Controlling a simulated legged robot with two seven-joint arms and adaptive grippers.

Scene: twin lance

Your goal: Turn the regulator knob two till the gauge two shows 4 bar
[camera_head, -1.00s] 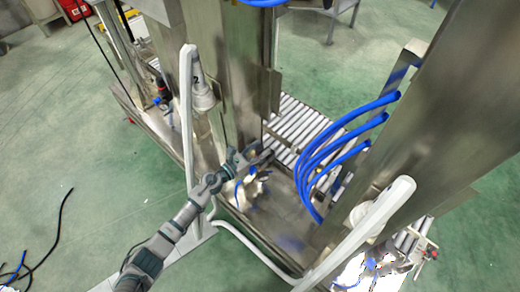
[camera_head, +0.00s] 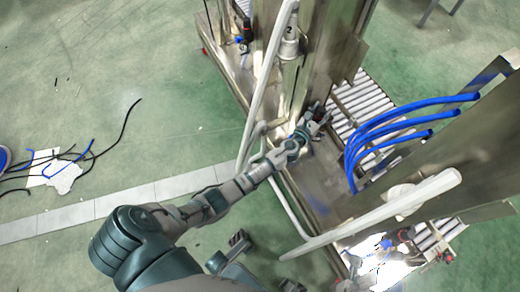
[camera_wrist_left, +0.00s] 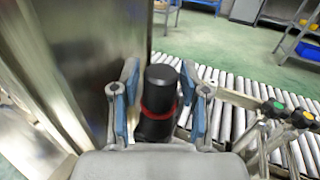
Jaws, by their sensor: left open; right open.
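In the left wrist view a black round regulator knob (camera_wrist_left: 161,92) with a red ring stands between the two fingers of my left gripper (camera_wrist_left: 164,100). The fingers are open, one on each side, with gaps that look narrow. In the head view this gripper (camera_head: 318,122) is at the steel post, and the knob there is too small to make out clearly. A "2" is marked on the grey fitting (camera_head: 289,42) above. I cannot see gauge two's dial or a reading.
Steel posts (camera_head: 335,45) stand beside the roller conveyor (camera_head: 362,100). Blue hoses (camera_head: 408,125) arch at the right. A pale rail (camera_head: 385,210) crosses in front. Capped handles (camera_wrist_left: 285,112) stand right of the knob in the wrist view. Cables lie on the floor at left.

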